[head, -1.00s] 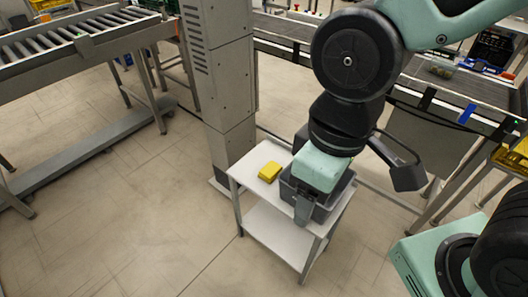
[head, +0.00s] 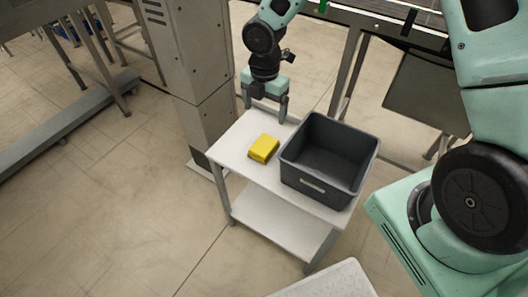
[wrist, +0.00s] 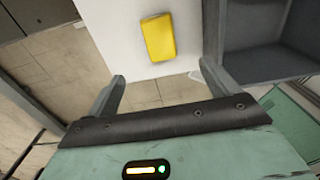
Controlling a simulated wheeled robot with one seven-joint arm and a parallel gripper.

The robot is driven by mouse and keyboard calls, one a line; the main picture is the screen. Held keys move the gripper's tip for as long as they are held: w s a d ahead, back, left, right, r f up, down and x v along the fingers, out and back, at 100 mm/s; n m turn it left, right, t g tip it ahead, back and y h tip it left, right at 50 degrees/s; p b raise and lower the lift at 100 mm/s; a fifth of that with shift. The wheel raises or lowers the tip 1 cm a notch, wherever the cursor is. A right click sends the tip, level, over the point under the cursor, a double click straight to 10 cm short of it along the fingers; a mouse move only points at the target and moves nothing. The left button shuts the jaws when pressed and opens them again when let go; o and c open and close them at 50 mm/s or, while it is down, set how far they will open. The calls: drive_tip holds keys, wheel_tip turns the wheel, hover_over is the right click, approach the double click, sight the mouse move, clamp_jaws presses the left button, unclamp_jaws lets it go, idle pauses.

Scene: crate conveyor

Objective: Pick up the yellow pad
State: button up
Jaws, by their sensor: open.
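The yellow pad (head: 264,148) lies flat on the white top of a small cart (head: 232,148), left of a grey crate. In the wrist view the yellow pad (wrist: 159,38) sits beyond my fingertips, a little above the middle of the gap between them. My gripper (head: 265,111) is open and empty, with its two fingers pointing down above the far side of the cart top. It also shows in the wrist view (wrist: 160,85), apart from the pad.
The grey crate (head: 330,189) stands on the right part of the cart, open and empty. A grey column (head: 187,75) rises behind the cart on the left. A conveyor frame stands behind on the right. A white surface (head: 325,283) shows at the bottom edge.

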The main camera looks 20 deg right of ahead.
sight(264, 144)
wheel_tip(264, 144, down, 16)
drive_tip(key=shift+r+b, duration=0.1)
drive_tip(key=shift+b, duration=0.5)
drive_tip(key=c, duration=1.1)
